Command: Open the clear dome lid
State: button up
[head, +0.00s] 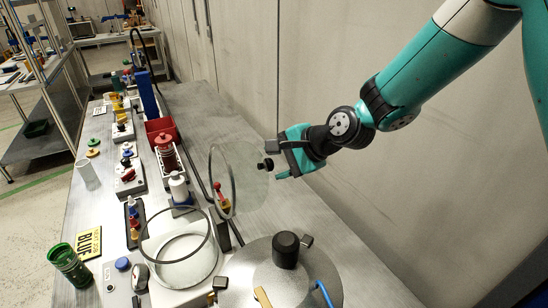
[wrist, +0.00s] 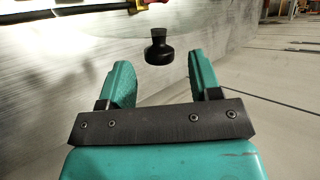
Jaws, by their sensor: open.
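The clear dome lid (head: 248,190) stands swung up on edge, its dark rim near upright and its dome bulging right. Its black knob (head: 265,164) points toward my gripper (head: 280,163). In the wrist view the knob (wrist: 158,48) shows just beyond and between the fingertips of my gripper (wrist: 159,60). The jaws are open, with a visible gap to the knob on both sides. Below the lid is a round base with a dark ring (head: 180,286), its top uncovered. The clear dome itself is hard to make out in the wrist view.
A grey metal pot lid with a black knob (head: 286,250) stands at the front right. Switches and a red bin (head: 160,128) line the bench. A wall runs along the right.

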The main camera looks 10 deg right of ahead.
jog(key=shift+x, duration=1.1)
